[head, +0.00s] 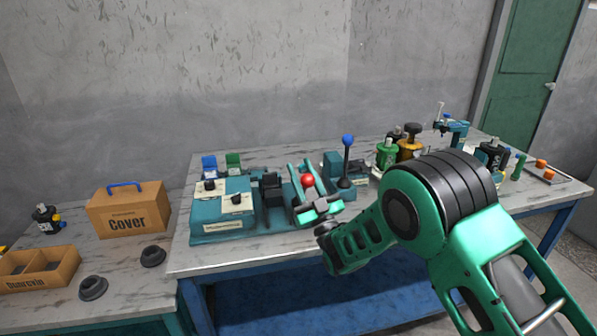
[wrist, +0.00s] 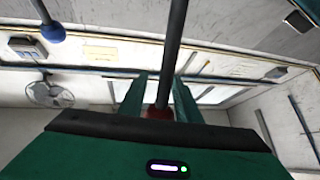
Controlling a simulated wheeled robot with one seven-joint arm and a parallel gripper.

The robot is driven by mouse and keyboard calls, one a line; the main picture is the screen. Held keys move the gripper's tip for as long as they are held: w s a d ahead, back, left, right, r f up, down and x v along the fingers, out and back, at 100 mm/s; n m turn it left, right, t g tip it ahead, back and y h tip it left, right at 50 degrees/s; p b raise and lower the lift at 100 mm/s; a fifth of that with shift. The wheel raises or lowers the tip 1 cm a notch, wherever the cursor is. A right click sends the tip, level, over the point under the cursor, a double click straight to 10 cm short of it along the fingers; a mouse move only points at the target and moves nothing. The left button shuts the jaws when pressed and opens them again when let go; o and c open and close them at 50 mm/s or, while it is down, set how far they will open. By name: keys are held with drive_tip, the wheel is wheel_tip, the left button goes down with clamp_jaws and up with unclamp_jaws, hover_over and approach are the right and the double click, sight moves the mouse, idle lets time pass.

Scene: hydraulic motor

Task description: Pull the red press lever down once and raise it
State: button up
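The red press lever ends in a red ball knob (head: 308,181) on the teal press station on the table. My gripper (head: 306,177) is at the knob, its two green fingers on either side of it. In the wrist view, the red knob (wrist: 158,112) sits low between the fingers (wrist: 160,92), close against both. The dark lever rod (wrist: 174,45) runs from the knob to the top of the picture. The fingers look shut on the knob. In the head view, the rod is mostly hidden by my gripper.
A blue-knobbed lever (head: 347,150) stands upright just right of my gripper; its blue knob (wrist: 52,32) shows in the wrist view. A control box (head: 222,206) is on the left. Several bottles, including a green one (head: 387,155), stand to the right. A cardboard box (head: 127,209) sits far left.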

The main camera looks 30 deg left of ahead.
drive_tip(key=shift+s+d+f, duration=0.2)
drive_tip(key=shift+d+f, duration=0.15)
drive_tip(key=shift+f, duration=0.05)
drive_tip(key=s+d, duration=0.6)
drive_tip(key=d, duration=0.4)
drive_tip(key=shift+s, duration=0.35)
drive_tip(key=shift+c, duration=0.2)
